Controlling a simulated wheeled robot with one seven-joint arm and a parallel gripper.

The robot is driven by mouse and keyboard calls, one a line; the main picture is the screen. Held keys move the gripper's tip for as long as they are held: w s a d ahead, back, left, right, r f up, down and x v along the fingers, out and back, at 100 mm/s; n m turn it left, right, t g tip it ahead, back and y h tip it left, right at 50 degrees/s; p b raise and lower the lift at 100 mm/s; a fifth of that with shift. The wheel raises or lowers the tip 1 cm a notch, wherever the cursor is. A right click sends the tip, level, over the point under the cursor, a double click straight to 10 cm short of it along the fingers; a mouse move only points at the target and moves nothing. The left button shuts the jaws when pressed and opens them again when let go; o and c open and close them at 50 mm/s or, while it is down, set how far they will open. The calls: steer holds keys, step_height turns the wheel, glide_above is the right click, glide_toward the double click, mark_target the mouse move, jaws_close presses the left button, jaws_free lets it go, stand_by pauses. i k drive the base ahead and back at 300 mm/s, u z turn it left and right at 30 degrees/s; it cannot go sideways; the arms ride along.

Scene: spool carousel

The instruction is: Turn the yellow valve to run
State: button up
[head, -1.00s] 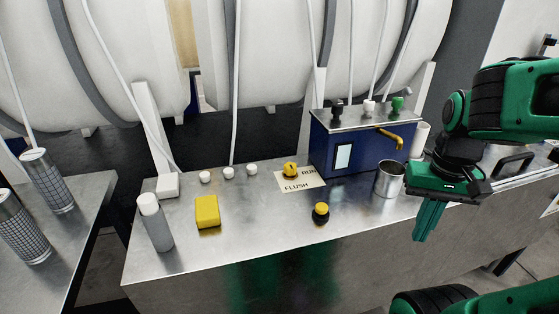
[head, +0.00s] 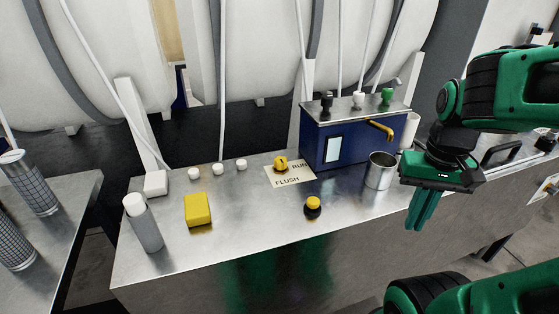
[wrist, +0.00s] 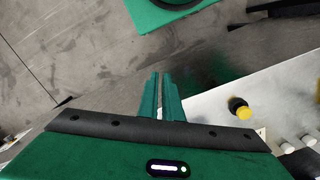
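The yellow valve (head: 281,163) is a small knob on a pale card (head: 289,181) lettered RUN at its right and FLUSH at its lower edge. The card lies on the metal counter, left of the blue box. I cannot tell for certain which word the knob points at. My gripper (head: 420,229) hangs fingers down at the counter's front right, well to the right of the valve. In the wrist view its two green fingers (wrist: 160,78) lie close together with nothing between them. The valve is not clearly visible in the wrist view.
A blue box (head: 345,140) with three knobs and a brass spout stands behind a metal cup (head: 380,171), near my gripper. A yellow-topped black button (head: 313,206), yellow block (head: 198,210), white-capped bottle (head: 143,222) and white knobs (head: 219,169) are on the counter (head: 255,220). Bare counter lies before the card.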

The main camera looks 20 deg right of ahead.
mark_target(281, 162)
steer(key=u, duration=1.15)
steer(key=k, duration=1.25)
steer(key=z, duration=0.8)
steer(key=i, duration=1.5)
steer(key=u, duration=0.05)
